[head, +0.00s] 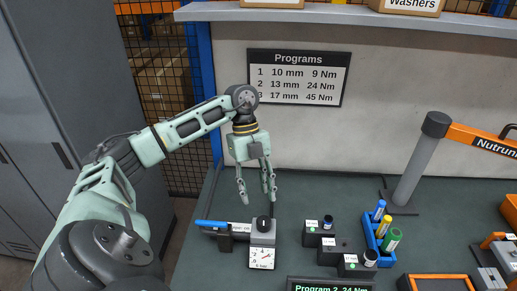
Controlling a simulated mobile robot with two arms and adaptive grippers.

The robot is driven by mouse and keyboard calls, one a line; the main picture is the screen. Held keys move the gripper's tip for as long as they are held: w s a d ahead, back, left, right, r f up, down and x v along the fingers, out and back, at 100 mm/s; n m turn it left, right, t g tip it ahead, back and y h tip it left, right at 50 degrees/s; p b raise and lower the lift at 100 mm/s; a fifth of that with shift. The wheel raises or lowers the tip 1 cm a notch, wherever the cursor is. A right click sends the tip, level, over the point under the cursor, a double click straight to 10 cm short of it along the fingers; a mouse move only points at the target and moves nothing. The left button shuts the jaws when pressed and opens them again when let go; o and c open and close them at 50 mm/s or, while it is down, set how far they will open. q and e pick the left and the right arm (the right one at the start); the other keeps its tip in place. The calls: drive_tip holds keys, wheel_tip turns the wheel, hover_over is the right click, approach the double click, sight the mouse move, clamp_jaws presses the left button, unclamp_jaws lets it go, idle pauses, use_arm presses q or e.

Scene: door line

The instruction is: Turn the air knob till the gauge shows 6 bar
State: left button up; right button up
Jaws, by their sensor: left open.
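The air knob (264,223) is a small black knob on top of a grey regulator block (263,238) on the dark green bench. Below it on the front is the white square gauge (262,258) with a red needle; the marks are too small to read surely. My left gripper (256,194) points down above and slightly behind the knob, its two fingers spread and empty, apart from the knob. My right gripper is not in view.
Several black blocks (328,250) and a blue tray (370,240) with coloured cylinders stand to the right. A grey post (416,165) holds an orange nutrunner (482,138). A display (331,285) is at the front edge.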

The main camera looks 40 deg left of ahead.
use_arm(q)
drive_tip(key=v, duration=0.3)
drive_tip(key=shift+a+r, duration=0.15)
drive_tip(key=shift+r, duration=0.15)
idle(0.4)
